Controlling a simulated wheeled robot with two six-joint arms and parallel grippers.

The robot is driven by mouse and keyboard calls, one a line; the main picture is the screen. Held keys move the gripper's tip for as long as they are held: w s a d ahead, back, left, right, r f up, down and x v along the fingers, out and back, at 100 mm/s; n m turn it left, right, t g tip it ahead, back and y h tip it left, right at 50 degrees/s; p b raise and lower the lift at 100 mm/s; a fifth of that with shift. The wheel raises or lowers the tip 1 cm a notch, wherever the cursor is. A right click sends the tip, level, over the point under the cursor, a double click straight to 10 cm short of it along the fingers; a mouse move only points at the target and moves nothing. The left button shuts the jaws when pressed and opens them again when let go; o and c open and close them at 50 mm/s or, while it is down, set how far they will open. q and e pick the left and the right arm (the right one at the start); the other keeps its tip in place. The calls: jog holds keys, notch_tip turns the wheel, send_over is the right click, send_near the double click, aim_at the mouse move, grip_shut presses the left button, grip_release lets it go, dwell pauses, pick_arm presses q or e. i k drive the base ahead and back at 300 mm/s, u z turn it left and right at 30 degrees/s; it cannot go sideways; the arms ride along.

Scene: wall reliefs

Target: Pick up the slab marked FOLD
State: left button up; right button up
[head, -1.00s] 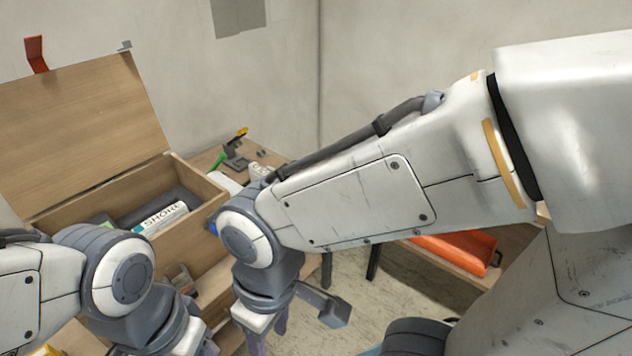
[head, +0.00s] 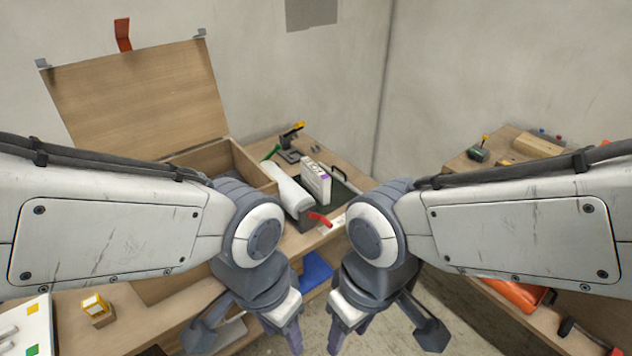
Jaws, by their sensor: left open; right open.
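No readable FOLD mark shows. My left gripper (head: 291,338) points down at the bottom middle, in front of the bench, open and empty as far as I see. My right gripper (head: 338,341) is close beside it on the right, also pointing down and open. Both are well below the slab in the picture, apart from it.
A red handle (head: 320,218) juts out at the bench's front. A blue thing (head: 316,269) lies below. A second bench (head: 480,165) stands right. Floor shows between the benches.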

aim_at(316, 180)
jog(key=z, duration=0.9)
jog(key=i, duration=1.65)
jog(key=u, duration=2.6)
